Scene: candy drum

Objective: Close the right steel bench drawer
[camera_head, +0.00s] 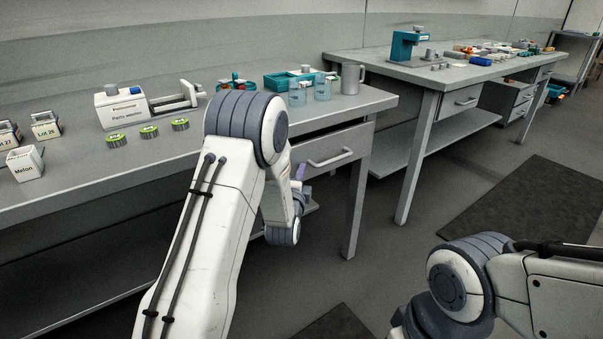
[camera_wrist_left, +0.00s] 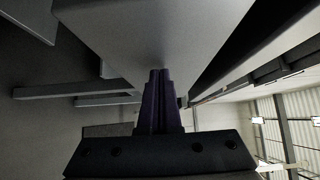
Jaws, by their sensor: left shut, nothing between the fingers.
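The right steel bench drawer (camera_head: 343,141) is under the right end of the near grey bench (camera_head: 372,101). Its front carries a bar handle (camera_head: 330,159). My left arm hides the drawer's left part, and I cannot tell how far out it stands. My left gripper (camera_head: 301,171) is low beside the drawer front, mostly hidden by its own wrist. In the left wrist view its dark purple fingers (camera_wrist_left: 159,85) are together and empty. Their tips are at or very near a plain grey panel (camera_wrist_left: 150,40); contact is unclear. My right gripper is out of view.
The near bench holds a white dispenser (camera_head: 122,108), several green-topped tins, clear jars (camera_head: 298,93) and a grey mug (camera_head: 351,78). A second bench (camera_head: 440,76) stands beyond, with a floor gap between. A dark mat (camera_head: 530,215) lies on the floor at right.

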